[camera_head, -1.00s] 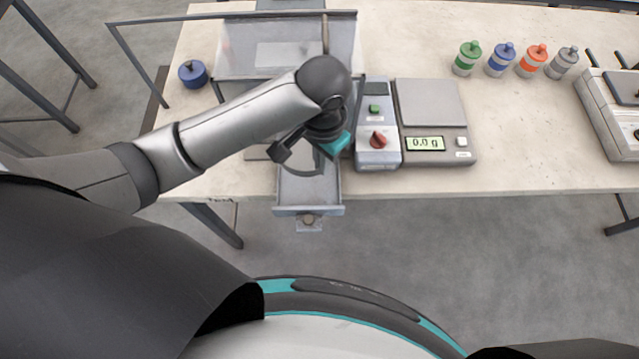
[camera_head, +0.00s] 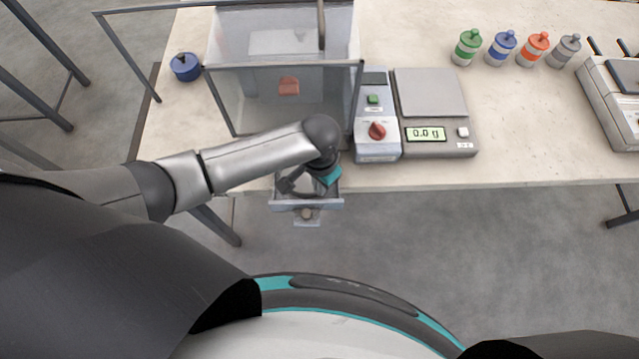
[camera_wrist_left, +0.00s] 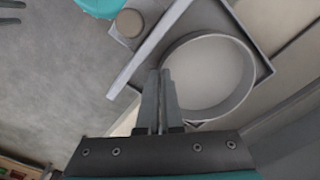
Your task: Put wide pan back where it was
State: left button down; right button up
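The wide pan (camera_wrist_left: 208,75) is a round grey pan with a low wall, seen in the left wrist view. It overlaps the open drawer (camera_wrist_left: 146,47) there; I cannot tell whether it rests on the drawer floor. My left gripper (camera_wrist_left: 162,75) has its fingers close together at the pan's near rim and appears shut on it. In the head view my left gripper (camera_head: 310,186) is over the drawer (camera_head: 306,205), close behind its front panel, and hides much of the pan. My right gripper is not in view.
A clear-walled box (camera_head: 235,100) with a reddish part inside stands behind the drawer. A control box with a red knob (camera_head: 376,131) and a scale (camera_head: 430,95) reading 0.0 g stand to the right. A blue jar (camera_head: 185,66) and several colored bottles (camera_head: 502,47) stand farther away.

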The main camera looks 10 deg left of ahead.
pick_arm(q)
jog(key=shift+f, duration=0.1)
jog(key=c, duration=1.1)
grip_release()
notch_tip(320, 180, up, 12)
jog(key=shift+r+p, duration=0.2)
jog(key=shift+p, duration=0.95)
